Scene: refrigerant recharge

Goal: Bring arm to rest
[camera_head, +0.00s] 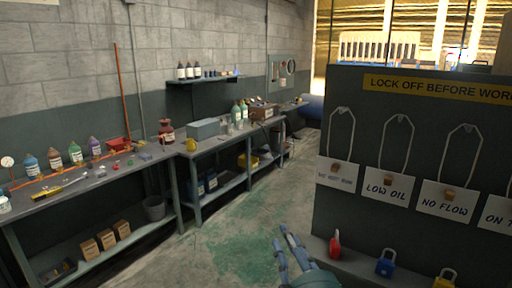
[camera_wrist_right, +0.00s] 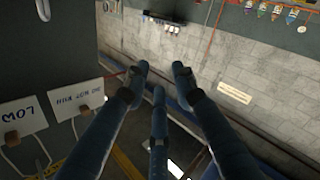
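My right gripper (camera_head: 284,240) shows at the bottom middle of the head view, in front of the left end of the dark lockout board (camera_head: 345,115). Its blue-grey fingers point up and away. In the right wrist view the right gripper (camera_wrist_right: 160,76) has its three fingers spread apart with nothing between them. It touches nothing that I can see. My left gripper is in neither view.
White tags hang on the board, among them LOW OIL (camera_head: 388,187) and NO FLOW (camera_head: 446,200). A red padlock (camera_head: 335,245) and a blue padlock (camera_head: 385,264) are on the ledge below. A workbench (camera_head: 75,182) with bottles runs along the left wall. The green-stained floor (camera_head: 235,235) between is clear.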

